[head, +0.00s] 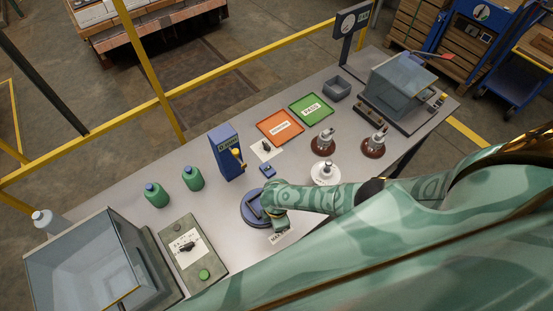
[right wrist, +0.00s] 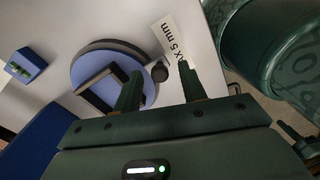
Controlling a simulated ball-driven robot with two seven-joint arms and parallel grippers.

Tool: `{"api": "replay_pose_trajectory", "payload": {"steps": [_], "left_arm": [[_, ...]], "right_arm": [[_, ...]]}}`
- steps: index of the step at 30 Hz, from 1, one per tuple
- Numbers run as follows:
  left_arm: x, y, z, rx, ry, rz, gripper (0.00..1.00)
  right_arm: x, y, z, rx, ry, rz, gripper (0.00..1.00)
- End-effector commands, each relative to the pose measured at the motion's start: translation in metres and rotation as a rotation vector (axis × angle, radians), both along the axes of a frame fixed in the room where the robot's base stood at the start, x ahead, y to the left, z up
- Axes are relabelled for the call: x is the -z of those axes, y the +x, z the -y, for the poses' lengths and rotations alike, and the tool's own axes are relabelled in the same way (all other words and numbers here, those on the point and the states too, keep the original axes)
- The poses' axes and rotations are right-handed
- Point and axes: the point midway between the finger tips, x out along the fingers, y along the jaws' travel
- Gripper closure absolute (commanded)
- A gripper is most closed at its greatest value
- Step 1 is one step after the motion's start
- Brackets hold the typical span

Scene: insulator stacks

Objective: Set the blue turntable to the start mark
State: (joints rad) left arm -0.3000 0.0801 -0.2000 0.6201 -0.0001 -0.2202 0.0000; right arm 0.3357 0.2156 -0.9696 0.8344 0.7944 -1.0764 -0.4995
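The blue turntable (head: 247,207) sits near the table's front edge, partly hidden by my right arm. In the right wrist view it is a blue disc (right wrist: 87,100) with a dark rim and a dark angled bracket (right wrist: 97,88) on top. A dark round knob (right wrist: 160,72) sits at its edge. My right gripper (right wrist: 158,88) is open, its two fingertips apart on either side of the knob, with no clear contact visible. In the head view the right gripper (head: 277,219) is over the turntable's right side. No start mark can be made out.
A "MAX 5 mm" label (right wrist: 172,38) lies beside the turntable. A small blue block (head: 267,170), a blue upright device (head: 226,152) and a white insulator (head: 325,172) stand nearby. Green bottles (head: 157,195) and a switch box (head: 193,252) are left. Free table lies between them.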

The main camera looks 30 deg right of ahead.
Motion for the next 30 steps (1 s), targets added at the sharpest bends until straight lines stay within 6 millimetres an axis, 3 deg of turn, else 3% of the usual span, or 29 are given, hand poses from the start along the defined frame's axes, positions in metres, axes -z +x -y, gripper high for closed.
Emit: {"api": "replay_pose_trajectory", "payload": {"steps": [7,11,24,30], "left_arm": [[-0.001,0.0,0.0,0.0,0.0,0.0,0.64],[-0.01,0.0,0.0,0.0,0.0,0.001,0.64],[-0.062,0.001,0.0,0.0,0.0,0.002,0.64],[-0.07,0.001,0.0,0.0,0.0,0.002,0.64]], "right_arm": [[-0.001,0.0,0.0,0.0,0.001,0.0,0.59],[-0.014,0.0,0.0,-0.001,0.002,0.001,0.59],[-0.126,0.001,0.0,-0.002,0.001,0.003,0.59],[-0.156,0.0,0.0,-0.001,0.001,0.0,0.59]]}}
